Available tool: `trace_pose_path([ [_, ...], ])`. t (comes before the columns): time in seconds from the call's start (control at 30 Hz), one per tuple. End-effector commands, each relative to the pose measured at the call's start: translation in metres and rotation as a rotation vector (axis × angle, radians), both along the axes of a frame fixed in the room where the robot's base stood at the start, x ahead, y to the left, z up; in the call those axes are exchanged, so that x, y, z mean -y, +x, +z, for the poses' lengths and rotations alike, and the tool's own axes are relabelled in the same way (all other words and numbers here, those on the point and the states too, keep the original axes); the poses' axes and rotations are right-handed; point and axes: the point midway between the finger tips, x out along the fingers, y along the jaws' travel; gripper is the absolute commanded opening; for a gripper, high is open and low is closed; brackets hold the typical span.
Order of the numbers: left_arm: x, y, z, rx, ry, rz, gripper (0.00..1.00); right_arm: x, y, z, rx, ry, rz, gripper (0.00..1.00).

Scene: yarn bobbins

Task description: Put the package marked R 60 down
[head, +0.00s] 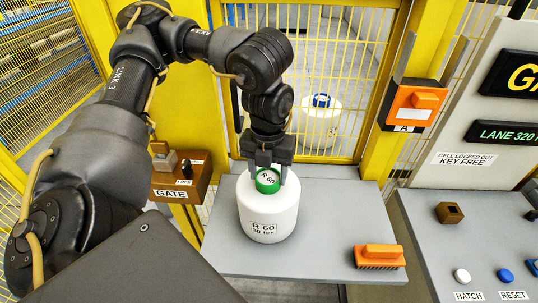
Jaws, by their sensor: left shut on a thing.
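The package marked R 60 (268,212) is a white yarn bobbin with a green top and a label on its front. It stands upright on the grey table (335,215) or just above it; I cannot tell if its base touches. My left gripper (268,172) points straight down from above and is shut on the green top of the package. The fingers hide part of that top. My right gripper is not in view.
An orange brush (379,257) lies at the table's front right. A panel with HATCH (462,276) and RESET (506,276) buttons stands at the right. Yellow fence posts and mesh close off the back. Another white bobbin (320,122) stands behind the mesh.

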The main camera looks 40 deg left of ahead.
Motion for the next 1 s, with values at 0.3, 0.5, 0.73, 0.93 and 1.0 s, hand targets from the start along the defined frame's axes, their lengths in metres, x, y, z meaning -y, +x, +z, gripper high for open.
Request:
trace_pose_path([
  [0.3, 0.000, 0.000, -0.003, 0.000, 0.000, 0.000, 0.67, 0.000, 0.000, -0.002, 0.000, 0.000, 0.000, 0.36],
  [0.5, 0.000, 0.000, -0.003, 0.000, 0.000, 0.000, 0.77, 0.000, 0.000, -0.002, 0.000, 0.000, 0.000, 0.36],
  [0.73, 0.000, 0.000, 0.003, 0.001, 0.000, 0.000, 0.77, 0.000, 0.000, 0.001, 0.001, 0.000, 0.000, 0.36],
  [0.93, 0.000, 0.001, 0.030, 0.007, 0.000, 0.000, 0.77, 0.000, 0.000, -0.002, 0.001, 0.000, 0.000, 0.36],
  [1.0, 0.000, 0.002, 0.045, 0.008, 0.000, 0.001, 0.77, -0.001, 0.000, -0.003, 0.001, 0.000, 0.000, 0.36],
])
